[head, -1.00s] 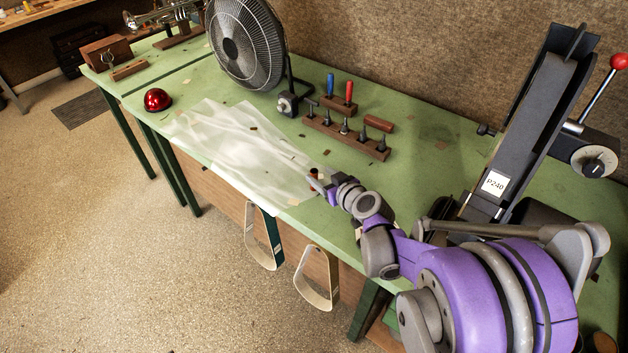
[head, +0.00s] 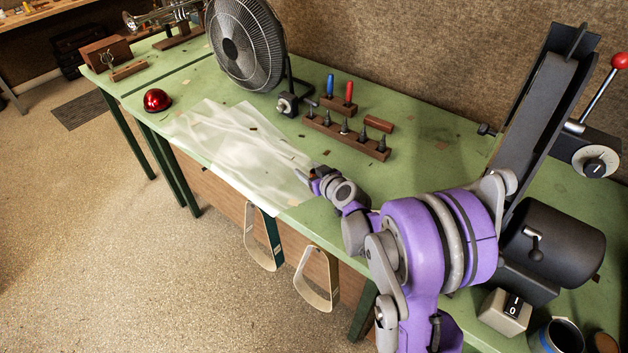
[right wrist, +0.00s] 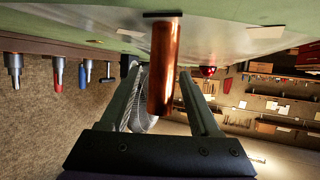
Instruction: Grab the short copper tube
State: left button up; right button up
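The short copper tube (right wrist: 164,70) shows in the right wrist view, between the two fingers of my right gripper (right wrist: 160,85). The fingers are open, with a visible gap on each side of the tube. The tube's far end is at the green worktop, which fills the top of that picture. In the head view my right gripper (head: 308,175) is low at the worktop, by the right end of the translucent sheet. The tube is mostly hidden there by the gripper. My left gripper is in neither view.
The translucent sheet (head: 235,145) lies left of the gripper on the green bench (head: 440,165). Behind are a wooden tool rack (head: 345,138), a wooden-handled piece (head: 379,124) and a fan (head: 245,45). A red dome (head: 157,99) sits at left. A dark sanding machine (head: 550,245) stands right.

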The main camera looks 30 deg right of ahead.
grip_shut()
